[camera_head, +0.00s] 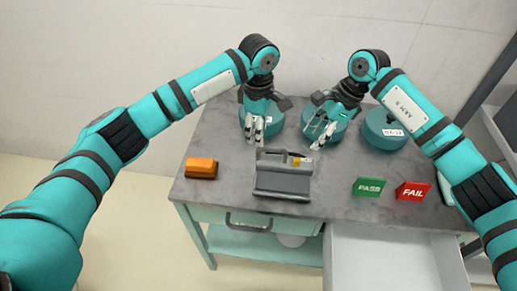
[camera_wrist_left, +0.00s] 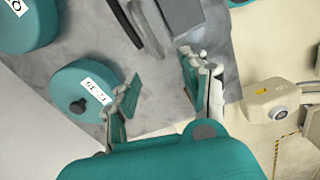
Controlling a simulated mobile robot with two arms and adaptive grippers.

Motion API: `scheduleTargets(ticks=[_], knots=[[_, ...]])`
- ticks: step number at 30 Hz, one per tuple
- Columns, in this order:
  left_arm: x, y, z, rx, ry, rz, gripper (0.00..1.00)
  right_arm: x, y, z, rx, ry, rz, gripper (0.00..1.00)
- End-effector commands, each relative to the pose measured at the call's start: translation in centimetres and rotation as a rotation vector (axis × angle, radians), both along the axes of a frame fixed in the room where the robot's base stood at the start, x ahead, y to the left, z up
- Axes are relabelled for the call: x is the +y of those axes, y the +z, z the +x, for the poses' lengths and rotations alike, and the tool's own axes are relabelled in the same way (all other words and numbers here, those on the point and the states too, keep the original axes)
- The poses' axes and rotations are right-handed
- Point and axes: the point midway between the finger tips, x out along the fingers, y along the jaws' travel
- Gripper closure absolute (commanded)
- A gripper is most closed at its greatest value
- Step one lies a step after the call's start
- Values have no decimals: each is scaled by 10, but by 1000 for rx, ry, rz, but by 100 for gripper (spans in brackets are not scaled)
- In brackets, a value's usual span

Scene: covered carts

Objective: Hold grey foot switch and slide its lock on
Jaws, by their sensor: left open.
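The grey foot switch (camera_head: 282,184) lies on the table's front part in the head view, with a small orange-yellow mark (camera_head: 297,161) on its back part. It shows only partly at the top of the left wrist view (camera_wrist_left: 188,15). My left gripper (camera_head: 257,131) is open and empty, behind and left of the switch, apart from it. Its spread fingers show in the left wrist view (camera_wrist_left: 160,82). My right gripper (camera_head: 317,133) is behind and right of the switch, fingers apart, holding nothing visible. Whether the lock is on is too small to tell.
An orange block-like object (camera_head: 201,168) lies left of the switch. A green PASS sign (camera_head: 368,187) and a red FAIL sign (camera_head: 412,191) stand to the right. Several round teal containers (camera_head: 384,131) line the back. A drawer (camera_head: 390,262) is pulled out at the front right.

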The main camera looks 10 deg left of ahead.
Motion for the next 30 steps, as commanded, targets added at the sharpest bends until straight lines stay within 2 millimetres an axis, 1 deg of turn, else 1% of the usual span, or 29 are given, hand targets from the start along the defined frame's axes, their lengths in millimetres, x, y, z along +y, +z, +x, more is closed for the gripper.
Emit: scheduleTargets(ticks=[1, 6, 9, 13, 18, 27, 30], knots=[[1, -12, -1, 3, 1, 1, 54, 0, 0, 0, 0, 0, 0, 62], [1, -45, -1, 3, 1, 1, 54, 0, 0, 0, 0, 0, 0, 62], [1, -62, 0, 2, 1, 0, 54, 0, 0, 0, 0, 0, 0, 62], [0, -78, 0, 1, 2, 0, 54, 0, 0, 0, 0, 0, 0, 62], [0, -89, 0, 0, 0, 0, 54, 0, 0, 0, 0, 0, 0, 62], [0, -91, 0, 0, 0, 0, 54, 0, 0, 0, 0, 0, 0, 62], [0, -90, 0, 0, 0, 0, 67, 0, 0, 0, 0, 0, 0, 62]])
